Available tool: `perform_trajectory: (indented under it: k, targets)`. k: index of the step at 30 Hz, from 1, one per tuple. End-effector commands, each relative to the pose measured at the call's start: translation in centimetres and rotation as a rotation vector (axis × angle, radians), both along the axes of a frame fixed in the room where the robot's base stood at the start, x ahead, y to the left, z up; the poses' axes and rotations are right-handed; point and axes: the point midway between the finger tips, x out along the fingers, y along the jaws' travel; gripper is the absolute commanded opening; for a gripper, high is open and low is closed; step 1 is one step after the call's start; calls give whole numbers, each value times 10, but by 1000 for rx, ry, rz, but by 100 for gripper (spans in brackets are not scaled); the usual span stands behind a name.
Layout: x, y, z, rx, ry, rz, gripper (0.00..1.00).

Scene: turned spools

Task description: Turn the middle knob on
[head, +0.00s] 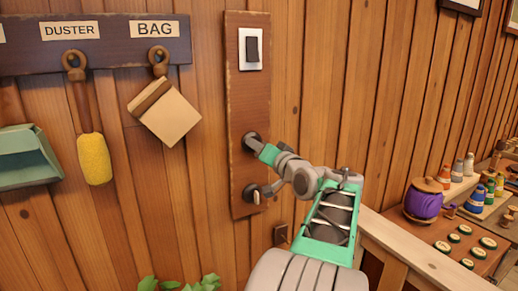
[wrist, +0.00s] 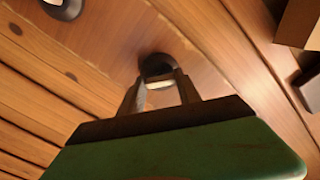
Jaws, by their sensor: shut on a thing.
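A tall dark wooden panel (head: 250,100) is fixed to the plank wall, with a rocker switch on top and two round dark knobs below. The middle knob (head: 250,139) is partly covered by my gripper (head: 260,146), which reaches in from the lower right. In the wrist view, the middle knob (wrist: 155,66) sits between the two fingertips (wrist: 159,88), and the jaws are shut on its pale grip. I cannot tell which way this grip points. The bottom knob (head: 250,193) is free, with a pale pointer; another knob shows at the wrist view's top left (wrist: 62,8).
The black rocker switch (head: 252,49) sits on a white plate. At left, a rack (head: 100,45) labelled DUSTER and BAG holds a yellow duster (head: 94,158) and a bag (head: 165,112). At right, a wooden table (head: 440,235) carries a purple pot (head: 424,200) and several bottles.

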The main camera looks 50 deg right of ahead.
Motion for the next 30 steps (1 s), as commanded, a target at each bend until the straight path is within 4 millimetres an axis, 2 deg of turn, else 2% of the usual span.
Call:
perform_trajectory:
  k: [18, 30]
  targets:
    - [0, 0, 3, 555, -176, 0, 0]
    - [0, 0, 3, 818, -260, 1, 0]
